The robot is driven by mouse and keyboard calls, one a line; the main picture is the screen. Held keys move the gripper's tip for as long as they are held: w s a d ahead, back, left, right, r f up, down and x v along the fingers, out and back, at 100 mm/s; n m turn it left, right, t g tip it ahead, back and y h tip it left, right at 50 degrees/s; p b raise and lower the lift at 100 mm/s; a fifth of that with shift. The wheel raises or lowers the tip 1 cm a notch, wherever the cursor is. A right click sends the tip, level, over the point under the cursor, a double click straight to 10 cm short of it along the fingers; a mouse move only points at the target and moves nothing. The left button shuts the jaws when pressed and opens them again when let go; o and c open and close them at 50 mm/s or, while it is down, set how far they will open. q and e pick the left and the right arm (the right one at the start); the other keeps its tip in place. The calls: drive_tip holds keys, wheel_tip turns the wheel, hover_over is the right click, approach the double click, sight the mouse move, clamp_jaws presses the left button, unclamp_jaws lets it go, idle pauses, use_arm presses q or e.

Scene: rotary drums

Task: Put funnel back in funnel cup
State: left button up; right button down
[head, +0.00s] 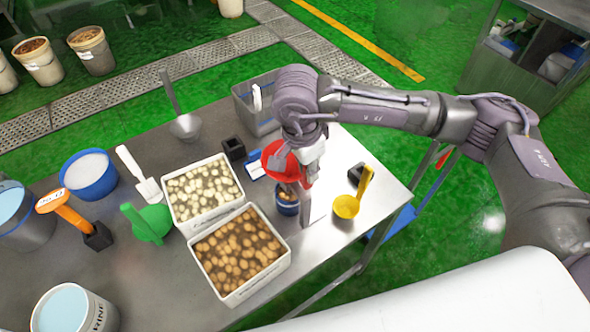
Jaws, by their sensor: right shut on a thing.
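A red funnel (276,157) is in the head view near the right part of the table, partly hidden behind my right gripper. My right gripper (304,188) points down and is shut on the funnel. A small dark blue cup (287,209) stands on the table just below the funnel in the picture, close to the gripper's fingers; something brownish shows in it. The funnel appears above and apart from this cup, but its lower end is hidden. My left gripper is not in view.
White bins of pale (180,218) and brown pieces (225,294) stand left of the cup. A yellow scoop (347,206) and a black block (357,173) lie to the right. A grey bin (240,108) stands behind. The table's front right is clear.

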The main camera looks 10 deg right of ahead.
drive_tip(key=shift+w+r+b, duration=0.1)
drive_tip(key=shift+r+b, duration=0.4)
drive_tip(key=shift+r, duration=0.05)
drive_tip(key=s+d+r+b, duration=0.5)
drive_tip(key=s+d+r, duration=0.1)
drive_tip(key=d+r, duration=0.3)
drive_tip(key=w+d+f+m+p, duration=0.2)
drive_tip(key=w+d+f+m, duration=0.4)
drive_tip(key=w+d+f, duration=0.4)
drive_tip(key=shift+d+f+g, duration=0.4)
drive_tip(key=shift+d+f, duration=0.05)
drive_tip(key=shift+f, duration=0.25)
